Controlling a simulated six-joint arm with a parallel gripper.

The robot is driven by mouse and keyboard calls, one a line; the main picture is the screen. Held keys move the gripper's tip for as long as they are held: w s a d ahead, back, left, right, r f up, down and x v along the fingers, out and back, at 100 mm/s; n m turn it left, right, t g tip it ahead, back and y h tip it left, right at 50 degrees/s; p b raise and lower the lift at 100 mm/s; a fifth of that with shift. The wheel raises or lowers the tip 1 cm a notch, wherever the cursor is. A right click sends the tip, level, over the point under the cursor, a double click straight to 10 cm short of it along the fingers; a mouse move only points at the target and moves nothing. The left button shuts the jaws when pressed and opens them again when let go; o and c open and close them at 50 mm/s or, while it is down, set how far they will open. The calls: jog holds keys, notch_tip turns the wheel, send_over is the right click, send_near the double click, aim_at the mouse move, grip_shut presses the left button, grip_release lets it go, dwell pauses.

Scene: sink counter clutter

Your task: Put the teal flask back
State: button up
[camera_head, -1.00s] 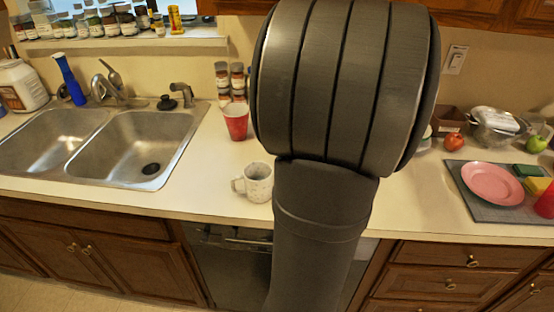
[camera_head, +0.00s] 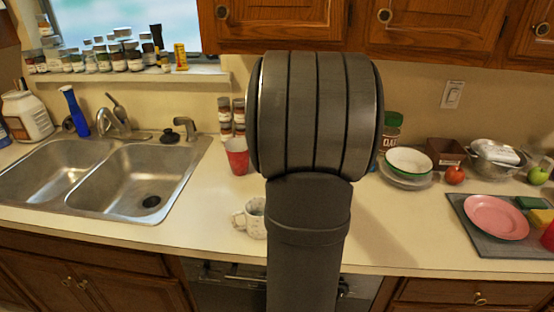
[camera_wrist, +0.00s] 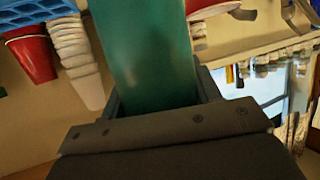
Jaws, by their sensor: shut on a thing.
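The teal flask (camera_wrist: 150,50) fills the middle of the wrist view. My gripper (camera_wrist: 160,95) is shut on it, with a dark finger on each side. The flask's far end runs out of the top of the wrist view. In the head view my own arm blocks the middle, and neither the flask nor the gripper's fingers show there. I cannot tell from these views whether the flask touches any surface.
A pink plate (camera_head: 496,218) lies on a grey mat at right. The double sink (camera_head: 125,185) is at left.

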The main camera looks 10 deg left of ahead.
jog(key=shift+f, duration=2.6)
jog(key=o, duration=1.4)
jog(key=shift+f, duration=0.1)
jog(key=shift+c, duration=0.2)
jog(key=shift+s+d+r, duration=0.1)
jog(key=shift+s+r, duration=0.05)
jog(key=shift+r, duration=0.15)
jog(key=v, duration=1.1)
jog(key=shift+s+d, duration=0.15)
jog(key=shift+s, duration=0.1)
